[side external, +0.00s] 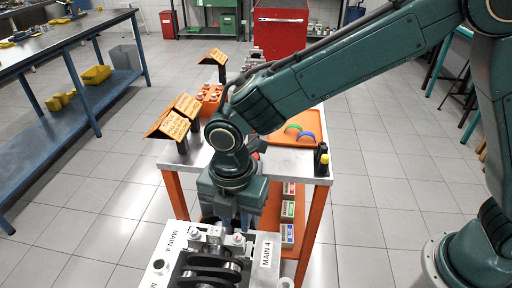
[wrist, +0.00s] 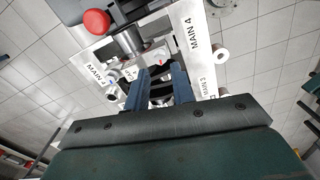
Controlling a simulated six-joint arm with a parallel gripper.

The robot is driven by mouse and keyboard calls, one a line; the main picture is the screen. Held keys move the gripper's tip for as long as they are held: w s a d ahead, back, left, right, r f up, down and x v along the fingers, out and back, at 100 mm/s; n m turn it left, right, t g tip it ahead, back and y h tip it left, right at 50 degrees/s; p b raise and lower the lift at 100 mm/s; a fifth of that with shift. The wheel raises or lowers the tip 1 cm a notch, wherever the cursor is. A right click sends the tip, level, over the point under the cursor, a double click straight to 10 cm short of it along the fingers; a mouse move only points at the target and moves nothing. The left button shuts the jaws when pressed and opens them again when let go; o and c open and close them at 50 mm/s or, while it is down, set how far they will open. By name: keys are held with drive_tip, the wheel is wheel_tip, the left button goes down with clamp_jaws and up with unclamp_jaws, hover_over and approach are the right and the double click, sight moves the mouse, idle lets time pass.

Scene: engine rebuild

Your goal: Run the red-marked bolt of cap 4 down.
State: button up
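A small red mark (wrist: 161,62) shows on the pale cap area just beyond the fingertips. The bolt's seating height is too small to tell.
A red round knob (wrist: 96,22) and a metal cylinder stand beside the cap in the wrist view. Behind the block is a cart (side external: 317,178) with an orange tray (side external: 305,122), labelled stands (side external: 176,124) and a dark bottle (side external: 321,160).

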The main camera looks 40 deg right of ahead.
sight(238, 236)
drive_tip(key=shift+f, duration=2.15)
drive_tip(key=shift+c, duration=0.3)
clamp_jaws()
